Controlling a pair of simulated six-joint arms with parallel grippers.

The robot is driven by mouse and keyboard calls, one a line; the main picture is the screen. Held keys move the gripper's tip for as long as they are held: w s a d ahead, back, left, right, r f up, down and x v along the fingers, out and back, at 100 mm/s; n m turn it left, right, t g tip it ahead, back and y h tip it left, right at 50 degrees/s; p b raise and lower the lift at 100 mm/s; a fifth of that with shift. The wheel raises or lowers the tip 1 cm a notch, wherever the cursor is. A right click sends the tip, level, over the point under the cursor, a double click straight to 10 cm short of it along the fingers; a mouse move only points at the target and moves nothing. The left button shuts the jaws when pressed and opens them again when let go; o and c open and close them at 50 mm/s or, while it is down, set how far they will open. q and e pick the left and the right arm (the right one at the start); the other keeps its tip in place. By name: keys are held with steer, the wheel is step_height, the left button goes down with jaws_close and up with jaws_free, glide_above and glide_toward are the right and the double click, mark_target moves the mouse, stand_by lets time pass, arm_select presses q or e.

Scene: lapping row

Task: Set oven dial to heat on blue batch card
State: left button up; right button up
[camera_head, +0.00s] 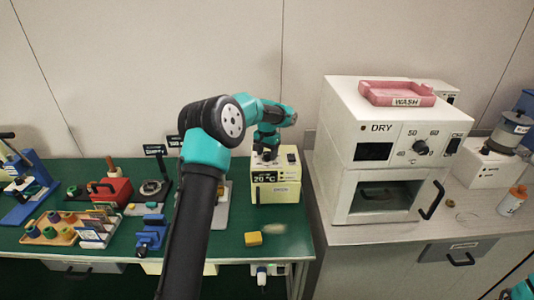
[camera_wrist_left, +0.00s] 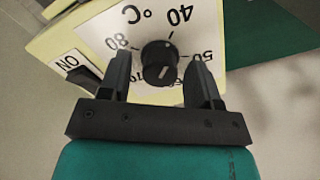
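The white DRY oven (camera_head: 340,120) stands at the right with its black dial (camera_head: 421,148) among printed numbers. In the left wrist view a black knob (camera_wrist_left: 158,62) on this box sits between the open fingers (camera_wrist_left: 160,80), with small gaps on both sides. I cannot make out a blue batch card. My right gripper is out of view.
A pink WASH tray (camera_head: 398,94) lies on the oven. A yellow block (camera_head: 253,239) lies on the green bench (camera_head: 285,245). Several tools and a wooden rack (camera_head: 52,228) fill the bench's left side. An orange-capped bottle (camera_head: 512,201) stands right of the oven.

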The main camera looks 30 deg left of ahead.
arm_select(q)
steer(key=c, duration=0.8)
steer(key=shift+c, duration=0.2)
steer(key=shift+m, duration=0.4)
steer(key=m, duration=1.2)
steer(key=shift+m, duration=0.3)
steer(key=o, duration=0.9)
